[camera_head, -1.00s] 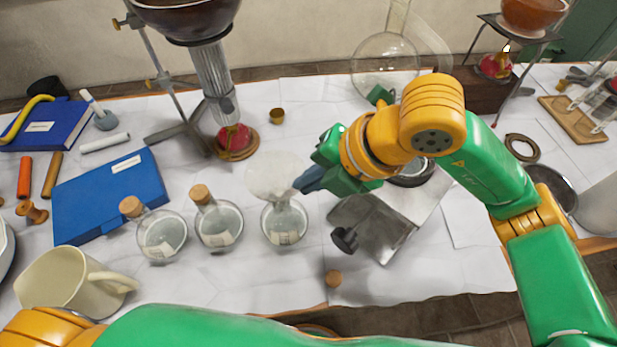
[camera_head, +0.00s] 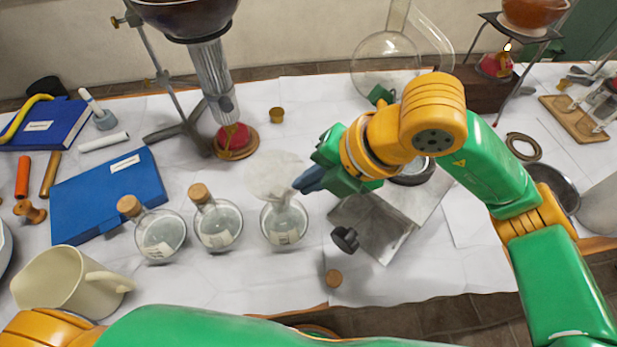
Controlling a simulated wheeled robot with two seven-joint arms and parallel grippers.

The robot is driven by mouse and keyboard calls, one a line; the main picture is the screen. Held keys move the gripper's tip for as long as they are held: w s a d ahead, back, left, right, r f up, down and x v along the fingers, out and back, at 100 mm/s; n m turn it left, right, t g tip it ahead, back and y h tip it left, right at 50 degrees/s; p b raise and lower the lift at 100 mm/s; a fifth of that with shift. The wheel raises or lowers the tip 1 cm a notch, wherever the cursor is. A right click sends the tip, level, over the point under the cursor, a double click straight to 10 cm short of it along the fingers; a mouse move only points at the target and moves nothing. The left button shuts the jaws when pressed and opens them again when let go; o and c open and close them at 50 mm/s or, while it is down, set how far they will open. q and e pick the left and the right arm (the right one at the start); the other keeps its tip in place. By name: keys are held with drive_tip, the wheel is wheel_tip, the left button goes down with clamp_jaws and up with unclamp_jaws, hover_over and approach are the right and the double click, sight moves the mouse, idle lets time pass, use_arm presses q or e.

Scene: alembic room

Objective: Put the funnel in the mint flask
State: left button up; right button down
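The funnel (camera_head: 273,174) is a pale, see-through cone, wide end up. It sits over the mouth of the rightmost of three small round glass flasks (camera_head: 284,224); its stem appears to be in the neck, but the clear glass makes the depth hard to judge. That flask has a small label I cannot read, so I cannot confirm it is the mint one. My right gripper (camera_head: 307,180) has its dark blue fingertips at the funnel's right edge; whether they grip it is unclear. My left arm crosses the bottom edge; its gripper is out of view.
Two corked flasks (camera_head: 160,234) (camera_head: 217,224) stand to the left. A loose cork (camera_head: 333,278) lies in front. A metal stand with a black knob (camera_head: 344,239) is close on the right. A cream jug (camera_head: 66,281) and blue book (camera_head: 108,196) are at left.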

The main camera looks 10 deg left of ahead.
drive_tip(key=shift+f, duration=0.2)
drive_tip(key=c, duration=1)
unclamp_jaws()
wheel_tip(320, 180, up, 7)
drive_tip(key=p, duration=0.4)
drive_tip(key=shift+p, duration=0.3)
idle(0.5)
